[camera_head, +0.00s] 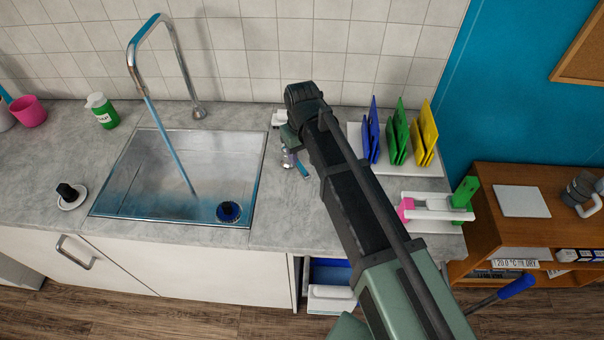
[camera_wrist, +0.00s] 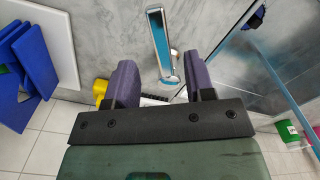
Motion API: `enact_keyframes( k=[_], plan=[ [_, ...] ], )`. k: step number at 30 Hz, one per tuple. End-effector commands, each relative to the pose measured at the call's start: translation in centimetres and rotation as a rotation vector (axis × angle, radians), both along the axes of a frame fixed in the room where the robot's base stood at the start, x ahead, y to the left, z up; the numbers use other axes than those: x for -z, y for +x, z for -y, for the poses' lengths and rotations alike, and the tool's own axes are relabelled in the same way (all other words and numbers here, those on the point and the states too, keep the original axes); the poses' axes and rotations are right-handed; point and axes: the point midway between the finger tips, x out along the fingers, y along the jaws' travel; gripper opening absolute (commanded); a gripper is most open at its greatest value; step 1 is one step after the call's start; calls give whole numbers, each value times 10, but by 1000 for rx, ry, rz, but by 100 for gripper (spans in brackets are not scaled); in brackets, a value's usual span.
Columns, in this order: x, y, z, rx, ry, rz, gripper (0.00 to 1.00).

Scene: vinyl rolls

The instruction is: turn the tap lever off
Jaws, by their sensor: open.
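The tap lever (camera_wrist: 160,45) is a chrome bar with a blue face, standing on the worktop to the right of the sink. Its blue end (camera_head: 303,170) shows just past my arm in the head view. The curved chrome tap (camera_head: 178,50) pours a blue stream of water (camera_head: 171,150) into the steel sink (camera_head: 150,180). My gripper (camera_wrist: 160,68) is open, with its purple fingers apart on either side of the lever's lower part in the wrist view. I cannot tell whether they touch it. In the head view my arm mostly hides the gripper (camera_head: 289,150).
Blue, green and yellow boards (camera_head: 398,132) stand in a rack right of my arm. A white holder (camera_head: 430,210) with pink and green items sits in front of them. A green-and-white container (camera_head: 103,111) stands left of the tap. Worktop left of the sink is largely clear.

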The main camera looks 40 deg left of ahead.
Motion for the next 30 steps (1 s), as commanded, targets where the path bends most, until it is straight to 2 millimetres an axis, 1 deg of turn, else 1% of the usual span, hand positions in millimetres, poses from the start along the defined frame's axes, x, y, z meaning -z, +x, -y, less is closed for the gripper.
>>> enact_keyframes(
  k=[1, 3, 6, 9, 16, 25, 26, 30],
  plan=[
    [27, 0, 0, 0, 0, 0, 49],
    [42, 0, 0, 1, 0, 0, 49],
    [57, 0, 0, 1, 0, 0, 49],
    [61, 0, 0, 1, 0, 0, 49],
    [58, 0, 0, 1, 0, 0, 49],
    [58, 0, 0, 1, 0, 0, 3],
    [58, 0, 0, 1, 0, 0, 0],
    [58, 0, 0, 1, 0, 0, 0]
  ],
)
